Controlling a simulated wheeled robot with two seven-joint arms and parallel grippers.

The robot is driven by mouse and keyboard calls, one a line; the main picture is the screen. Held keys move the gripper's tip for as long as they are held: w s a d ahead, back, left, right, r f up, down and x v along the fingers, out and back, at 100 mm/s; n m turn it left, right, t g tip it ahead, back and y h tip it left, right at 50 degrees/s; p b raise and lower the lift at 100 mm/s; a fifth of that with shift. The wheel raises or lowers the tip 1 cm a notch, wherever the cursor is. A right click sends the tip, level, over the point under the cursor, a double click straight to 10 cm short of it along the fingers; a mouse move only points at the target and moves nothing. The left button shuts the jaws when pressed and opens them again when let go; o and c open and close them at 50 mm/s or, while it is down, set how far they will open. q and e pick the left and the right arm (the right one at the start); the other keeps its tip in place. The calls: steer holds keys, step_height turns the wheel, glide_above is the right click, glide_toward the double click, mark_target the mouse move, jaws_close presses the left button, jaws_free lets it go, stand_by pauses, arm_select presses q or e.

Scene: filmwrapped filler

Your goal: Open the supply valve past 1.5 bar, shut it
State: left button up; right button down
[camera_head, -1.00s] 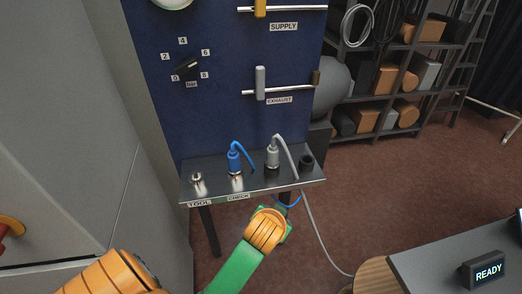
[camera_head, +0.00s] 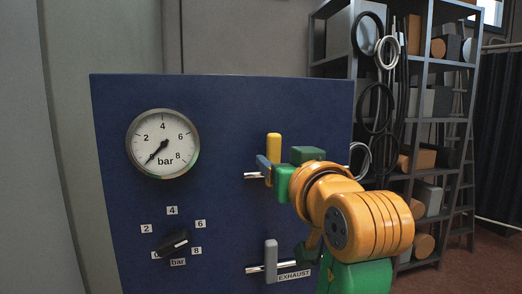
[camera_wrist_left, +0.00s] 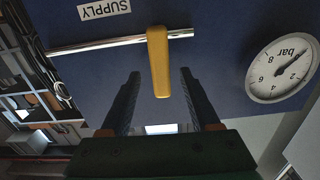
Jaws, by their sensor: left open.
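The yellow supply valve handle (camera_head: 274,145) stands upright, crosswise to its metal pipe, on the blue panel (camera_head: 225,120). It also shows in the left wrist view (camera_wrist_left: 158,50). My left gripper (camera_head: 266,168) is at this handle with open jaws. In the left wrist view its fingertips (camera_wrist_left: 160,74) lie on either side of the handle, with visible gaps. The round gauge (camera_head: 162,143) has its needle pointing lower left, near the bottom of the scale. It shows upside down in the left wrist view (camera_wrist_left: 283,68). My right gripper is not in view.
Below, a grey exhaust handle (camera_head: 271,258) stands upright across its pipe, close to my left arm. A black regulator knob (camera_head: 173,243) with a bar scale sits at lower left. A shelf rack (camera_head: 420,110) with hoses and boxes stands behind at right.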

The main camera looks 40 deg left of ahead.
mark_target(275, 151)
arm_select(q)
steer(key=shift+w+a+r+p, duration=0.25)
steer(key=shift+w+a+p, duration=0.15)
steer(key=shift+a, duration=0.2)
steer(key=r+p, duration=0.1)
steer(key=p, duration=0.2)
steer(key=shift+w+r+y, duration=0.1)
steer(key=shift+r+y, duration=0.2)
steer(key=shift+r, duration=0.1)
steer(key=shift+w+a, duration=0.2)
steer(key=shift+w+a+f, duration=0.55)
steer(key=shift+w+a, duration=0.15)
steer(key=shift+a, duration=0.2)
steer(key=shift+w+a+f, duration=0.15)
steer(key=shift+s+d, duration=0.2)
steer(key=shift+d, duration=0.05)
steer(key=c, duration=0.6)
jaws_close()
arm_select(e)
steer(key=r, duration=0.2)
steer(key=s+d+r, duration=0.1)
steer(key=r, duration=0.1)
arm_select(q)
steer(key=shift+r, duration=0.2)
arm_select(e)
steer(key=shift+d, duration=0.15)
